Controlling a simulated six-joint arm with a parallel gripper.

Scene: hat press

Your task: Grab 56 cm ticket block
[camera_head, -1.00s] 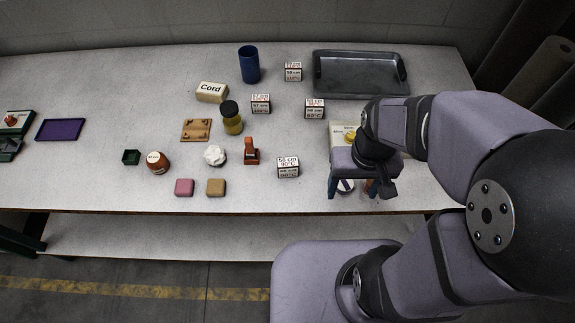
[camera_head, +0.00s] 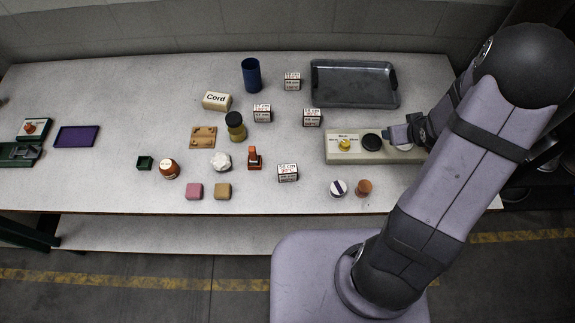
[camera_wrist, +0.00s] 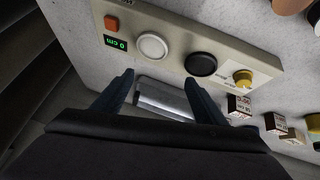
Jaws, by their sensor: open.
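Several white ticket blocks with dark edges and printed labels stand on the table. The front block (camera_head: 287,173) appears to read 56 cm and 90°C. The others are the back block (camera_head: 292,82), the middle-left block (camera_head: 262,114) and the middle-right block (camera_head: 312,118); their print is too small to read surely. My gripper (camera_head: 390,136) is over the right part of the control panel, apart from every block. In the wrist view my gripper (camera_wrist: 160,80) is open and empty. Two blocks show right of its fingers there, a nearer one (camera_wrist: 239,106) and a farther one (camera_wrist: 275,122).
The beige panel (camera_head: 335,157) carries a yellow knob (camera_head: 345,144), a black button (camera_head: 371,142) and a green display (camera_wrist: 115,43). A grey metal tray (camera_head: 355,100) lies behind it. A round striped item (camera_head: 338,188) and a brown one (camera_head: 364,187) sit in front of the panel.

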